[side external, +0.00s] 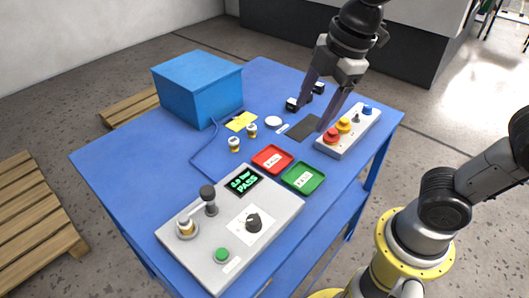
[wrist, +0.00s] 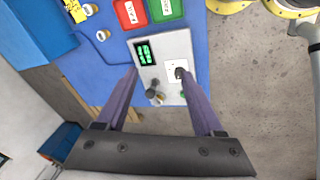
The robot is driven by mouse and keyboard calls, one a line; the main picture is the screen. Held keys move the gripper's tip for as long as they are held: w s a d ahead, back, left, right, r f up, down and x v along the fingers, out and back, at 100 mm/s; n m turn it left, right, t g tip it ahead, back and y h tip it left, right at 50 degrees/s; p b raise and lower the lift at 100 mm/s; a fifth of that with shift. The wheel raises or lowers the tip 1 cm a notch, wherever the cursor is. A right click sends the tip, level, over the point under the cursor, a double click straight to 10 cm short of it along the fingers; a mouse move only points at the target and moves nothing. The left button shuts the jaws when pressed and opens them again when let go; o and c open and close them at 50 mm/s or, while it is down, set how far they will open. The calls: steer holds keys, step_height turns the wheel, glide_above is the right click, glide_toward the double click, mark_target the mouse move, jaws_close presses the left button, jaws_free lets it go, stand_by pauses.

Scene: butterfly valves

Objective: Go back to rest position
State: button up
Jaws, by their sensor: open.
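My gripper (side external: 313,118) is open and empty. It hangs above the far right part of the blue table (side external: 120,165), its fingers apart and pointing down. In the wrist view my gripper (wrist: 158,72) shows its two purple fingers on either side of the grey test panel (wrist: 180,50). In the side view the test panel (side external: 200,260) is at the table's near side. Its display (side external: 243,181) is lit green and reads PASS. A small white-and-brass valve (side external: 186,228) sits at the panel's left end, beside a dark-topped post (side external: 209,200).
A red tray (side external: 272,159) and a green tray (side external: 303,178) lie mid-table. Two small valves (side external: 234,145) stand near a yellow note (side external: 241,122). A blue box (side external: 198,88) stands at the back left. A button box (side external: 349,131) lies under my gripper's right side.

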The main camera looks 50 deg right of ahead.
steer(key=s+d+f+m+t, duration=0.1)
steer(key=s+d+f+m, duration=0.1)
steer(key=m, duration=0.5)
steer(key=s+d+f+m+t, duration=0.1)
steer(key=s+d+f+m, duration=0.1)
steer(key=s+d+m, duration=0.2)
steer(key=s+m, duration=0.3)
steer(key=shift+s+d+f+h, duration=0.15)
steer(key=shift+s+d+h, duration=0.15)
steer(key=shift+h, duration=0.1)
